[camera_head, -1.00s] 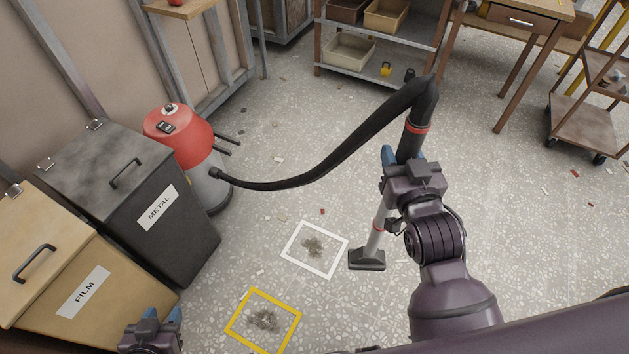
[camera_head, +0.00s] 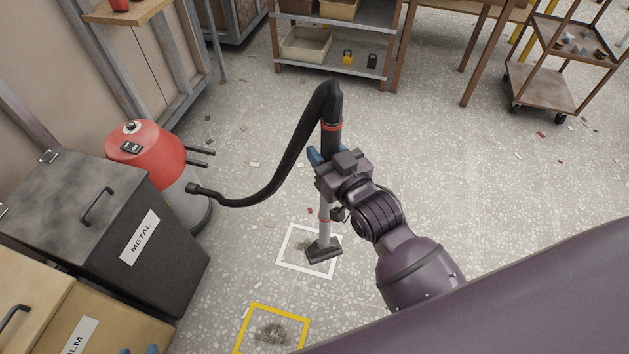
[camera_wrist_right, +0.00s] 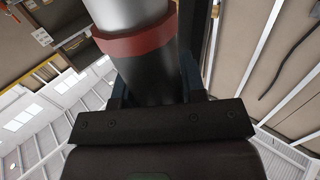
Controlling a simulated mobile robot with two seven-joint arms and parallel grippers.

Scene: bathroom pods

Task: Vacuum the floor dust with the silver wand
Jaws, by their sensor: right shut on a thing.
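My right gripper (camera_head: 324,157) is shut on the black upper part of the silver wand (camera_head: 325,214). In the right wrist view the wand's dark grip and red ring (camera_wrist_right: 137,43) sit between the fingers. The wand's black floor nozzle (camera_head: 323,250) is at the right part of a white square outline (camera_head: 283,262). Grey dust (camera_head: 303,244) shows just left of the nozzle; the nozzle may hide some. A second dust patch (camera_head: 272,332) lies inside a yellow square outline (camera_head: 256,308). Only blue tips of my left gripper (camera_head: 140,351) show at the bottom edge.
A black hose (camera_head: 268,190) links the wand to a red vacuum (camera_head: 150,150). Metal (camera_head: 110,220) and film (camera_head: 100,320) bins stand at left. A shelf (camera_head: 330,70) and a cart (camera_head: 545,85) stand behind. The floor at right is mostly open, with small scraps.

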